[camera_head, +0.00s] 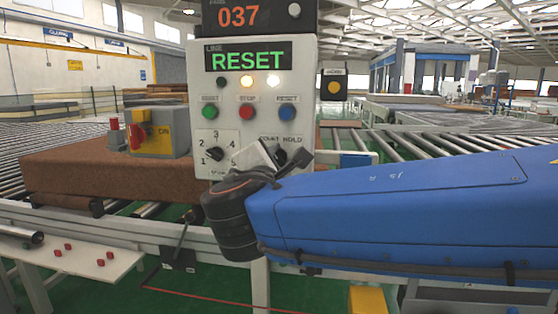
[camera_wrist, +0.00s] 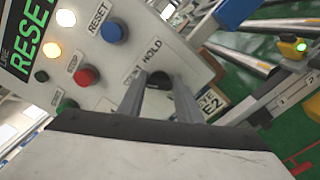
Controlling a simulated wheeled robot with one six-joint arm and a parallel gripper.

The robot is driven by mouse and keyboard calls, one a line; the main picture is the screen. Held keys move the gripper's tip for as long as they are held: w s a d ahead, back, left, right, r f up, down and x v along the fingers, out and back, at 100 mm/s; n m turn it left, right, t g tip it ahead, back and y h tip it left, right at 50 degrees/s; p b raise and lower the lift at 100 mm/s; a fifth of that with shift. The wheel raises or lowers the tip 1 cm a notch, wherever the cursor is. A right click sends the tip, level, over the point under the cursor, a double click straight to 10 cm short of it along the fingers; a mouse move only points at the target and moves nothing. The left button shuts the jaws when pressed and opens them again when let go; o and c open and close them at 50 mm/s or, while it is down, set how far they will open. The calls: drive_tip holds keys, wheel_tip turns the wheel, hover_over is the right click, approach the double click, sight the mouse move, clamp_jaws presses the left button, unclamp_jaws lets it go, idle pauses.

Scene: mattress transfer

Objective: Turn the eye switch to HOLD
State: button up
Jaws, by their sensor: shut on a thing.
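The eye switch is a black rotary knob (camera_wrist: 159,80) low on the grey control panel, under the COUNT and HOLD labels. In the wrist view HOLD is readable and an EYE 2 plate shows beside the knob. My gripper (camera_wrist: 160,92) is shut on the knob, one finger on each side of it. In the head view my gripper (camera_head: 284,160) reaches the lower right of the panel (camera_head: 201,160) and partly covers the knob. Which way the knob points cannot be told. The panel's display (camera_head: 248,60) reads RESET in green.
A green button (camera_head: 209,112), a red button (camera_head: 247,112) and a blue button (camera_head: 286,112) sit above the switch. A numbered selector (camera_head: 213,143) is to its left. A yellow-and-grey box (camera_head: 158,133) stands on the brown mattress (camera_head: 90,165). Roller conveyors lie on both sides.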

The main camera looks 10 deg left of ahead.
drive_tip(key=m, duration=0.6)
drive_tip(key=shift+f, duration=0.2)
drive_tip(key=m, duration=0.4)
drive_tip(key=shift+f, duration=0.1)
drive_tip(key=shift+f+m, duration=0.1)
drive_tip(key=shift+m, duration=1.8)
drive_tip(key=o, duration=1)
drive_tip(key=shift+o, duration=0.2)
drive_tip(key=s, duration=1.7)
drive_tip(key=shift+s, duration=0.25)
